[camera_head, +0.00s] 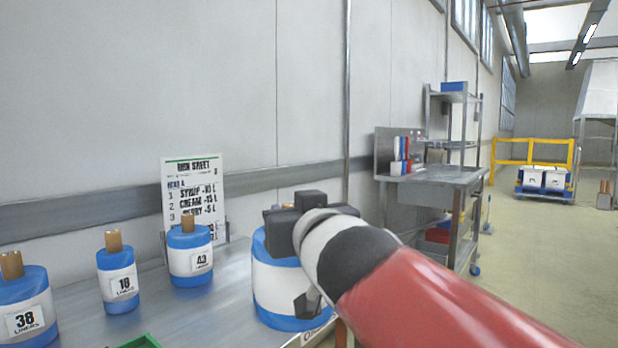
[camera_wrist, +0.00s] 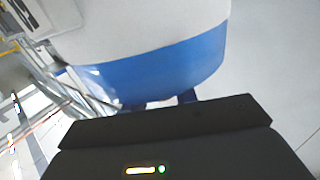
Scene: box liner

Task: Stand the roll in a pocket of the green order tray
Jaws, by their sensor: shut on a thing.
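My gripper (camera_head: 293,222) is shut on a large blue-and-white roll (camera_head: 280,285) at the right end of the steel table. In the wrist view the roll's white side and blue band (camera_wrist: 165,68) fill the upper middle, close to the dark gripper body. A corner of the green order tray (camera_head: 142,342) shows at the bottom edge of the head view; its pockets are out of sight.
Three more rolls stand on the table (camera_head: 215,310): one marked 38 (camera_head: 25,300), one marked 18 (camera_head: 119,280) and one labelled roll (camera_head: 190,262). A run sheet (camera_head: 190,185) stands behind them against the wall. A steel bench (camera_head: 440,180) is farther right.

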